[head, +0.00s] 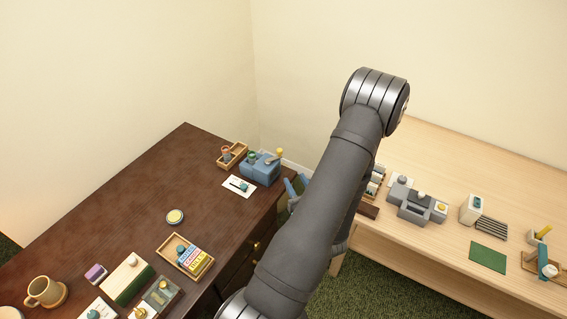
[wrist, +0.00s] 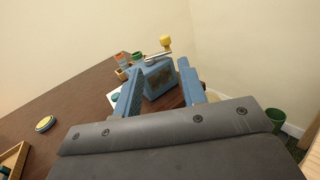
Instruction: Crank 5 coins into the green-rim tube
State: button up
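A blue coin machine (head: 262,172) stands at the far right corner of the dark desk; it also shows in the wrist view (wrist: 158,82). Its crank has a yellow knob (head: 279,152), seen in the wrist view (wrist: 166,41) at the end of a metal arm. The green-rim tube (wrist: 137,57) appears at the machine's left side, also in the head view (head: 251,155). My gripper (wrist: 163,70) is open and empty, its blue fingers framing the machine from nearer the camera. In the head view the gripper (head: 297,184) is partly hidden by my arm, beside the desk edge.
A wooden tray (head: 240,158) with an orange-rim tube (wrist: 120,58) stands left of the machine. A white card (head: 235,191) with a teal-topped piece lies in front. A round yellow-topped tin (head: 175,216) stands nearer. The light table (head: 450,278) holds other devices. Walls stand behind.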

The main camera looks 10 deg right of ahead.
jog(key=d+n+g+y, duration=0.2)
jog(key=d+n+y, duration=0.2)
jog(key=d+y, duration=0.15)
send_near(280, 150)
jog(key=shift+g, duration=0.4)
jog(key=x, duration=1)
jog(key=shift+w+f, duration=0.15)
jog(key=shift+d, duration=0.1)
grip_shut()
